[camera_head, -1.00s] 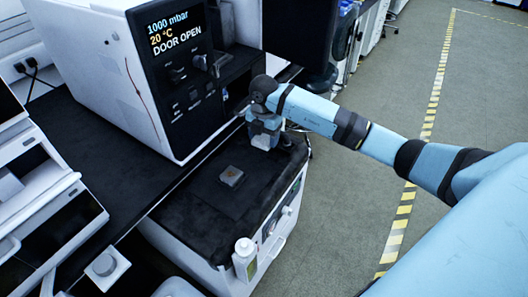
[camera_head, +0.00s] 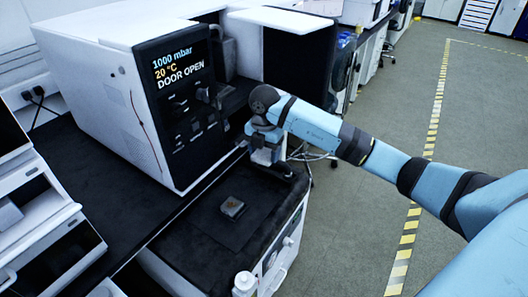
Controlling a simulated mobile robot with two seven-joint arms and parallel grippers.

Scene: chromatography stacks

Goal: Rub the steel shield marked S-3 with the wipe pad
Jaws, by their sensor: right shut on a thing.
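My right gripper (camera_head: 267,150) is at the far end of the black-topped cabinet, close to the open front of the oven-like unit. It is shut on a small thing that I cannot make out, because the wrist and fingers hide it. A small grey-brown block or pad (camera_head: 232,207) lies on a dark square mat (camera_head: 212,228) on the cabinet top, nearer to me and apart from the gripper. I cannot read an S-3 mark anywhere, so I cannot tell which thing is the steel shield. My left gripper is not in view.
The white vacuum oven (camera_head: 120,85) shows "DOOR OPEN"; its door (camera_head: 285,45) is swung out behind my right wrist. White instruments stand at left. The floor at right is open.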

